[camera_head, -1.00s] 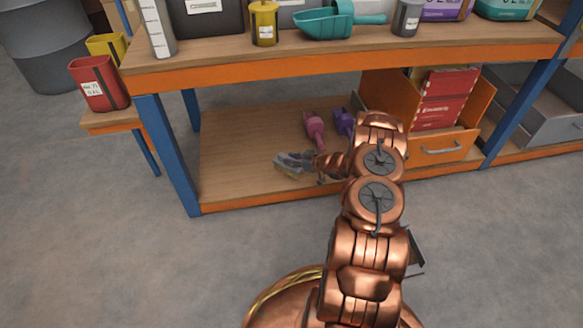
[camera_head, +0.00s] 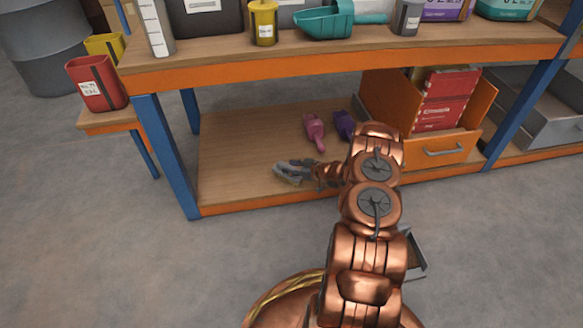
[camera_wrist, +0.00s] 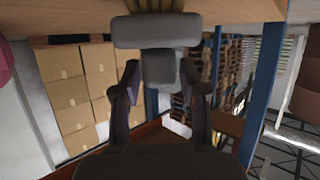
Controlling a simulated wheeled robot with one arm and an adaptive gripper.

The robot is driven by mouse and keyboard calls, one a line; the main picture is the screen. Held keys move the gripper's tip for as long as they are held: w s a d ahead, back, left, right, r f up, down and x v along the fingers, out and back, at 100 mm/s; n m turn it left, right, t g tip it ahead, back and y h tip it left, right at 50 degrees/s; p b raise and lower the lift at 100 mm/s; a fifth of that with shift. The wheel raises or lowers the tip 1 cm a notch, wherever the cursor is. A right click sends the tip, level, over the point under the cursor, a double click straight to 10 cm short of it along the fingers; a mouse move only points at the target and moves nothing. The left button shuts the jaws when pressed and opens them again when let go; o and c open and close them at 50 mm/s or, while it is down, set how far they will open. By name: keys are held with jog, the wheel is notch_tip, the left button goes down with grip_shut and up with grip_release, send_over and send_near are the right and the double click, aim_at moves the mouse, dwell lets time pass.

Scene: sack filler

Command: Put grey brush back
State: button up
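The grey brush (camera_wrist: 158,32) shows in the wrist view as a wide grey head with a short handle pointing towards my gripper. Its bristle side is against or very near the wooden lower shelf (camera_head: 235,150), which fills the top of that view. My gripper (camera_wrist: 159,85) has its two fingers spread, one on each side of the handle, with a small gap on both sides. In the head view my gripper (camera_head: 288,171) is low over the shelf's front left part, and the brush is hard to tell from the fingers. A pink brush (camera_head: 315,130) and a purple brush (camera_head: 344,124) lie further back.
An orange bin (camera_head: 390,105) with red packs stands on the lower shelf at the right. A blue post (camera_head: 167,155) stands left of my gripper. The shelf's left part is bare.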

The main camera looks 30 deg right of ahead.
jog(key=shift+o, duration=0.3)
jog(key=p+v, duration=0.4)
jog(key=v, duration=0.8)
jog(key=w+d+r+m+g+h, duration=0.1)
jog(key=w+d+r+g+h, duration=0.15)
jog(key=r, duration=0.35)
jog(key=w+d+r+g+h, duration=0.1)
jog(key=w+r+h, duration=0.3)
jog(key=r, duration=0.2)
jog(key=s+a+r+m+g+h, duration=0.1)
jog(key=s+a+r+g, duration=0.15)
jog(key=r, duration=0.25)
jog(key=s+a+r+m+g+h, duration=0.1)
jog(key=s+a+r, duration=0.25)
jog(key=r, duration=0.25)
jog(key=s+a+r+g+y, duration=0.1)
jog(key=s+a+r+g, duration=0.2)
jog(key=s+a, duration=0.7)
jog(key=s+a+r+g+y, duration=0.1)
jog(key=s+a+r+g, duration=0.2)
jog(key=s+a, duration=0.7)
jog(key=s+a+r+m+g+y, duration=0.1)
jog(key=s+a+r+g, duration=0.2)
jog(key=s, duration=1.4)
jog(key=a+r, duration=0.4)
jog(key=a, duration=0.3)
jog(key=shift+s+a+y, duration=0.25)
jog(key=shift+a+y, duration=0.1)
jog(key=shift+a, duration=0.05)
